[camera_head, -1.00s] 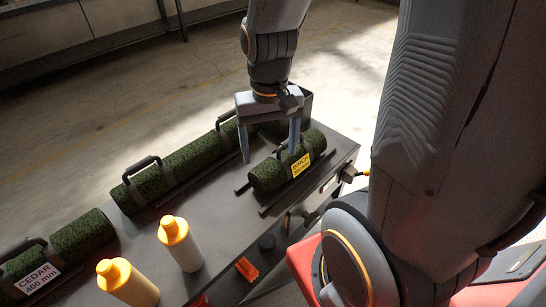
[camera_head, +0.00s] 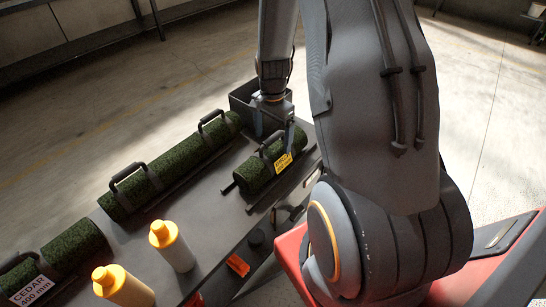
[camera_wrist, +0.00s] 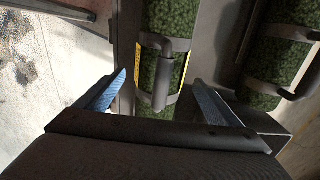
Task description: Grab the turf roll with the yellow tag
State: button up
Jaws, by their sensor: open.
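The turf roll with the yellow tag (camera_head: 255,174) is a short dark-green cylinder with a dark handle, lying on rails at the table's right side. Its yellow tag (camera_head: 284,162) faces the front right. My gripper (camera_head: 274,135) is open and empty at the roll's far end, fingers pointing down. Only thin yellow edges of the tag show there. Contact between fingers and roll cannot be told.
A long turf roll (camera_head: 177,166) with two handles lies to the left. A roll tagged CEDAR (camera_head: 72,247) lies at the front left. Two yellow-capped bottles (camera_head: 172,246) (camera_head: 122,286) stand in front. A dark open bin (camera_head: 243,96) stands behind my gripper.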

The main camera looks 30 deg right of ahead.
aim_at(272, 149)
jog(key=shift+w+f+p, duration=0.2)
jog(key=shift+f+p, duration=0.35)
jog(key=shift+f, duration=2)
jog(key=shift+w, duration=0.1)
jog(key=c, duration=2.2)
